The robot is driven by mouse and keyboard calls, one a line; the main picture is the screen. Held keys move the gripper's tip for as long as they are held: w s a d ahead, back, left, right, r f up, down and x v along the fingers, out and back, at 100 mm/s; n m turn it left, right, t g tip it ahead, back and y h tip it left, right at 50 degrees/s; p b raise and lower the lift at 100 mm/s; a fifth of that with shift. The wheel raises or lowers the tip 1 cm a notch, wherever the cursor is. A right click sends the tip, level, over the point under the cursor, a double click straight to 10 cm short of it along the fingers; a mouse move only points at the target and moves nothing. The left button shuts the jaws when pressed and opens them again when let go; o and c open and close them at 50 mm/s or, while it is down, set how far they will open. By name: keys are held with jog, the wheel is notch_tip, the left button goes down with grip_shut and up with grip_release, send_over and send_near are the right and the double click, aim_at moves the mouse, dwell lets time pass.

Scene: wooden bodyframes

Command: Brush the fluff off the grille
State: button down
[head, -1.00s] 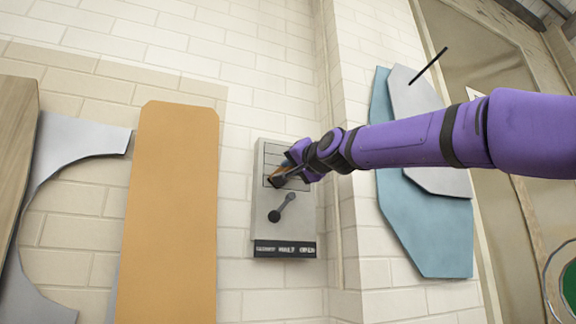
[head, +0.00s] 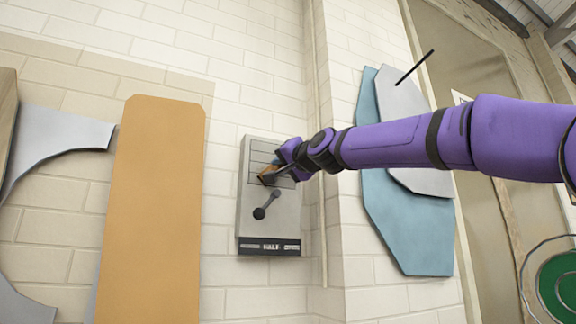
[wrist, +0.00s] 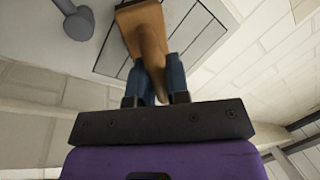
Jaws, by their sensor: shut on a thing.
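The grille (head: 262,157) is a set of dark-lined slats in the upper part of a grey wall panel (head: 250,215). It also shows in the wrist view (wrist: 203,28). My gripper (head: 277,171) is at the grille, in front of its lower right part. In the wrist view its blue fingers (wrist: 158,85) are shut on the tan handle of a brush (wrist: 147,38). The brush's far end reaches over the slats; I cannot tell whether it touches them. Its bristles are hidden. I cannot make out any fluff.
A dark lever (head: 266,205) sticks out below the grille, above a label strip (head: 269,246) reading "HALF" in the middle. An orange board (head: 150,210) stands to the left. Blue (head: 408,225) and grey (head: 412,125) sheets lean at the right, behind my arm.

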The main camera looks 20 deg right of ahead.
jog(key=shift+a, duration=2.65)
jog(key=shift+s, duration=0.1)
jog(key=shift+a+r+v, duration=0.15)
jog(key=shift+v, duration=0.8)
jog(key=shift+a+r+v, duration=0.15)
jog(key=shift+v, duration=0.8)
jog(key=shift+a+r+v, duration=0.1)
jog(key=shift+a+v, duration=0.1)
jog(key=shift+v, duration=0.75)
jog(key=shift+s, duration=0.25)
jog(key=v, duration=0.2)
jog(key=shift+s+a+r, duration=0.15)
jog(key=shift+s, duration=0.25)
jog(key=shift+s, duration=0.1)
